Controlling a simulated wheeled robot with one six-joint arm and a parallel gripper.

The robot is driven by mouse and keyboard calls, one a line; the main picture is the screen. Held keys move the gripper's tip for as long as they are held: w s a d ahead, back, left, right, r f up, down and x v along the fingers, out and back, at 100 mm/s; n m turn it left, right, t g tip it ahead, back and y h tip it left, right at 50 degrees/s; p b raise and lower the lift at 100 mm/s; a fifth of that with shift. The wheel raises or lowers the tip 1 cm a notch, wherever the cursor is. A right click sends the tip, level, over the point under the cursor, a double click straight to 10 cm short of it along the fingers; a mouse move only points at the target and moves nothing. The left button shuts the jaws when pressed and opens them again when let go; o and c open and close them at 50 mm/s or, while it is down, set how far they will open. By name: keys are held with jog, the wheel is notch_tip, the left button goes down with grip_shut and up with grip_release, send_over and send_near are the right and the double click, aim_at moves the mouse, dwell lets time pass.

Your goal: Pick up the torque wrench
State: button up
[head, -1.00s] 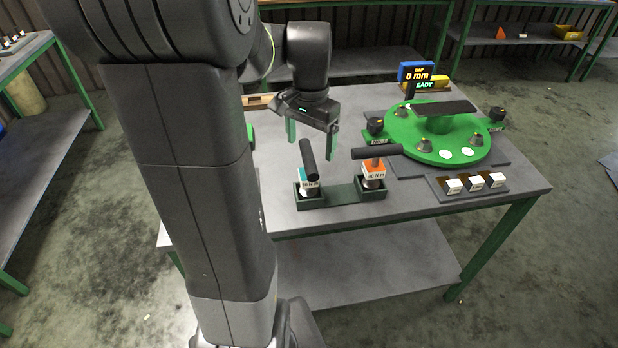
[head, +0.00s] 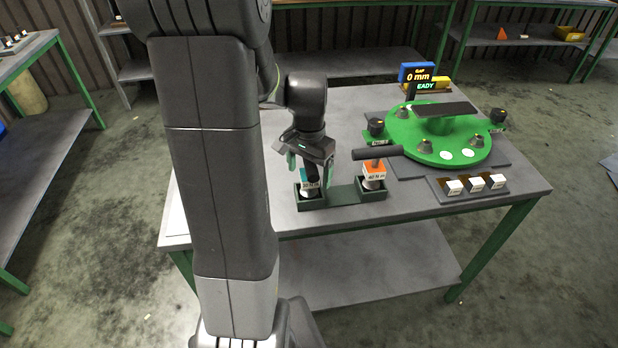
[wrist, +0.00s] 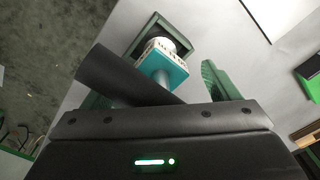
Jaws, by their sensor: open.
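Two wrench-like tools stand in a dark green holder (head: 342,194) on the table. The left one has a teal block (head: 304,184) with a white label, and the right one has an orange block (head: 374,168) and a black handle (head: 378,153). My gripper (head: 309,168) is open above the teal tool, fingers pointing down on either side of its upper part. In the wrist view the teal tool's black handle (wrist: 122,76) slants toward the gripper body, with a green finger (wrist: 218,82) to its right. The other finger is partly hidden behind the handle. Contact cannot be told.
To the right are a green round disc assembly (head: 436,143), a "0 mm" display (head: 420,76) and a tray with white-topped blocks (head: 470,187). The orange tool stands close to the right of my gripper.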

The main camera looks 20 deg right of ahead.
jog(key=c, duration=1.3)
jog(key=shift+r, duration=0.15)
